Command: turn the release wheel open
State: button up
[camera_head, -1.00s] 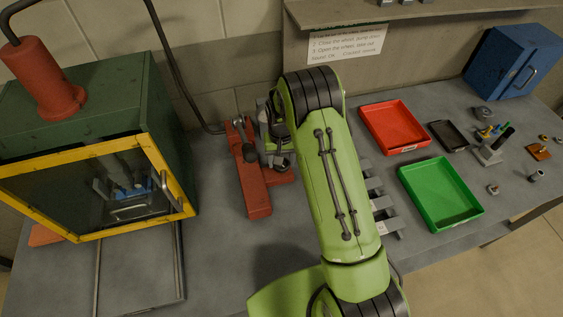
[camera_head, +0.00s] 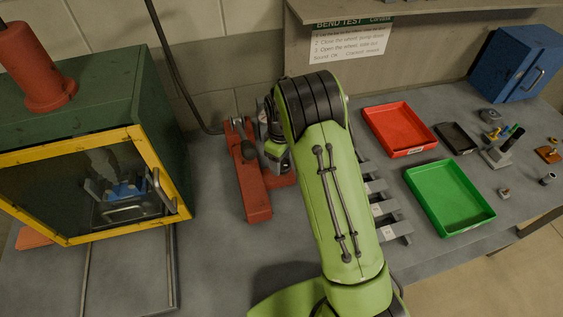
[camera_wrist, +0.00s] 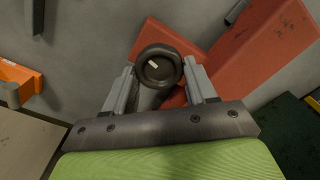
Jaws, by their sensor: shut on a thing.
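The release wheel (camera_wrist: 158,66) is a round black knob with a pale mark on its top, in the middle of the wrist view. It sits beside the red pump body (camera_wrist: 240,62). My gripper (camera_wrist: 160,80) has one finger on each side of the wheel and is shut on it. In the head view the red pump (camera_head: 250,185) stands on the bench left of my green arm. My arm and wrist hide the wheel and the fingertips there.
A green press with a yellow-framed window (camera_head: 95,185) stands at the left. A red tray (camera_head: 400,128), a green tray (camera_head: 450,196) and a blue cabinet (camera_head: 515,63) are at the right. Grey bars (camera_head: 385,210) lie close to my arm. A black hose (camera_head: 175,65) rises behind the pump.

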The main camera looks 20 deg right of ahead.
jog(key=shift+n+b, duration=0.3)
jog(key=shift+n, duration=0.7)
jog(key=o, duration=1.1)
jog(key=shift+c, duration=0.2)
notch_tip(320, 180, up, 16)
jog(key=p, duration=0.1)
jog(key=shift+f, duration=0.1)
